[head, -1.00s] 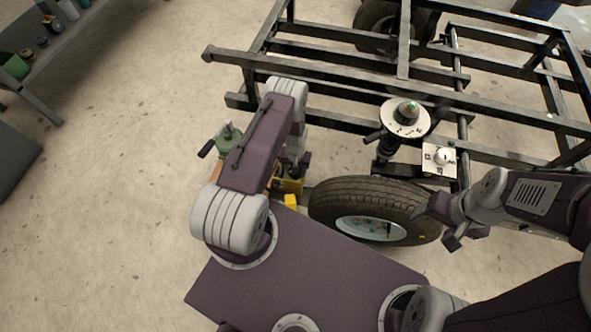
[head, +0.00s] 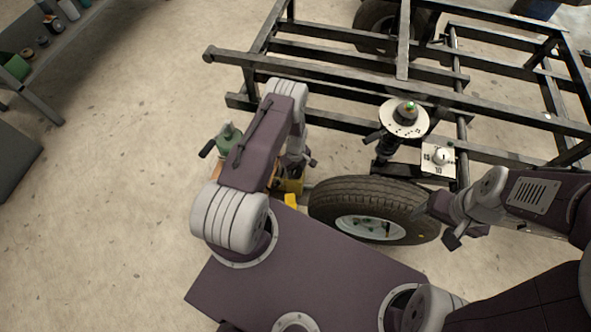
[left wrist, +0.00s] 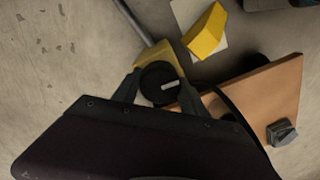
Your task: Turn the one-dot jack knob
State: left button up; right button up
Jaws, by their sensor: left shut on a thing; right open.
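In the left wrist view a round black knob (left wrist: 152,90) with a short white mark sits on a yellow body (left wrist: 172,52). My left gripper (left wrist: 157,82) is shut on this knob, one dark finger on each side. I cannot make out any dots near it. In the head view the yellow body (head: 293,186) shows low on the floor beside the wheel, partly behind my left arm; the knob and left fingertips are hidden there. My right gripper (head: 439,221) is open and empty in front of the tyre's right side.
A green jack (head: 228,137) stands left of my left arm. A yellow block (left wrist: 207,32) lies near the knob, beside a tan board (left wrist: 268,92). A wheel (head: 345,190) and black frame (head: 330,67) with a dial plate (head: 428,165) stand ahead.

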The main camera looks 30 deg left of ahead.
aim_at(296, 170)
pick_arm(q)
jog(key=shift+n, duration=0.7)
jog(key=o, duration=1.4)
notch_tip(296, 170, up, 8)
jog(key=p, duration=0.5)
jog(key=shift+r, duration=0.55)
